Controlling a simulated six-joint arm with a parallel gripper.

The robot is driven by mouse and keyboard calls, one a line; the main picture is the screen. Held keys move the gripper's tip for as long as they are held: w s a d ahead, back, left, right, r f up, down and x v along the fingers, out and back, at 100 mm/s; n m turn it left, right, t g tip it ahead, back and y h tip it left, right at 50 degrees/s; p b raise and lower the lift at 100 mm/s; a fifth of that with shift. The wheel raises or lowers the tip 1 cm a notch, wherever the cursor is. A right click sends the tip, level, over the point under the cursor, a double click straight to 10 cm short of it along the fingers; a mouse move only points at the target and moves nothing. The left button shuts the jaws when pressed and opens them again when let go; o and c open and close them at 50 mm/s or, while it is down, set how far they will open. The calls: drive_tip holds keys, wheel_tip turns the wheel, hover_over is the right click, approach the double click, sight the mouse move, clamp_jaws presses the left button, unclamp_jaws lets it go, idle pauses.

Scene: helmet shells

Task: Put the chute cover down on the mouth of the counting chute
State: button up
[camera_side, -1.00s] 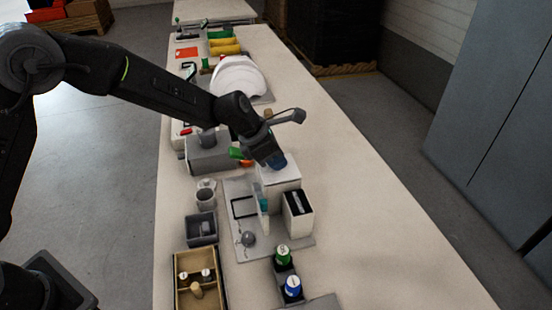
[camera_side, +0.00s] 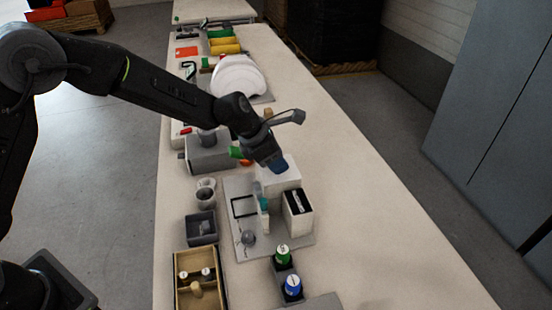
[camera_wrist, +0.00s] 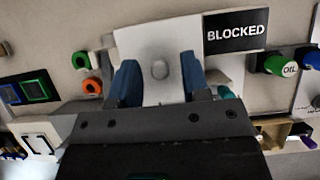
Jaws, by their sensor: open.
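My gripper (camera_side: 280,164) points down over a tall white block (camera_side: 277,181) on a grey board, which I take to be the counting chute. In the wrist view the blue fingers (camera_wrist: 155,82) stand apart, one on each side of a small round grey knob (camera_wrist: 160,69). The knob sits on a pale flat surface (camera_wrist: 150,40); this may be the chute cover, but its edges against the block are not clear. I cannot tell whether the fingers touch the knob. The mouth of the chute is not visible.
A white box with a black face (camera_side: 298,202) stands beside the block. The wrist view shows a black BLOCKED label (camera_wrist: 235,30). Green (camera_side: 283,253) and blue (camera_side: 292,287) capped items stand in front. A white helmet shell (camera_side: 238,77) lies behind. The table's right side is clear.

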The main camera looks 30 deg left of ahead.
drive_tip(key=s+a+r+m, duration=0.3)
drive_tip(key=s+a+r, duration=0.15)
drive_tip(key=r, duration=0.35)
drive_tip(key=s+a+r+m, duration=0.3)
drive_tip(key=s+r, duration=0.3)
drive_tip(key=r, duration=0.1)
drive_tip(key=s+a+m+y, duration=0.2)
drive_tip(key=s+a+m, duration=0.2)
drive_tip(key=s+m, duration=0.6)
drive_tip(key=s+a+r+m+t+y, duration=0.1)
drive_tip(key=s+a+m, duration=0.4)
drive_tip(key=s+m, duration=0.6)
drive_tip(key=shift+s+r+y, duration=0.2)
drive_tip(key=shift+s+y, duration=0.05)
drive_tip(key=shift+y, duration=0.35)
